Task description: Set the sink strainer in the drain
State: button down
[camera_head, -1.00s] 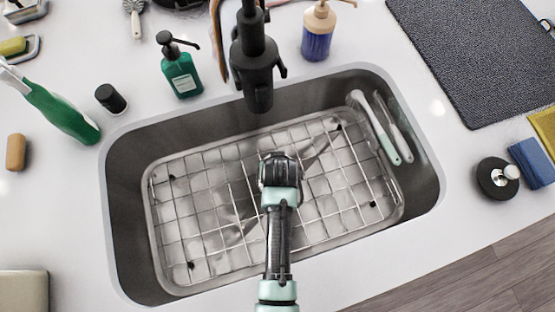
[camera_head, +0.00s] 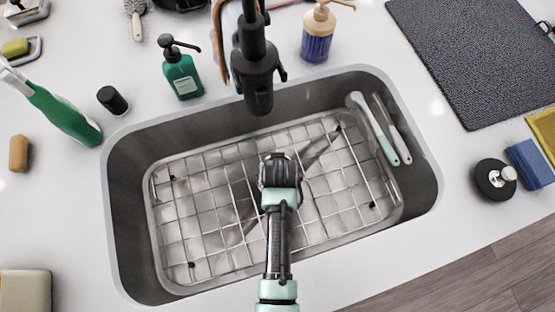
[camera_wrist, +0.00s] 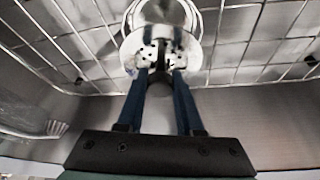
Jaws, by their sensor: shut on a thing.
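My gripper (camera_wrist: 160,72) is shut on the sink strainer (camera_wrist: 191,54), a pale metal disc with holes. The strainer is held by its middle between the two blue fingers. Just beyond it in the wrist view is a round metal ring (camera_wrist: 196,14) that looks like the drain, partly covered by the strainer. I cannot tell whether the two touch. In the head view my gripper (camera_head: 280,165) points down over the middle of the sink (camera_head: 128,200), and the wrist hides the strainer and the drain.
A wire rack (camera_head: 205,205) lies in the sink around my gripper. A black faucet (camera_head: 258,75) hangs over the back edge. A brush and another utensil (camera_head: 375,130) are at the right wall. A green soap bottle (camera_head: 182,75) and purple dispenser (camera_head: 317,35) stand behind.

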jog(key=shift+f+b, duration=3.1)
jog(key=shift+f, duration=1)
jog(key=shift+c, duration=2.4)
grip_release()
jog(key=shift+r, duration=0.1)
jog(key=p+v, duration=0.2)
jog(key=v, duration=1.1)
jog(key=shift+w, duration=0.1)
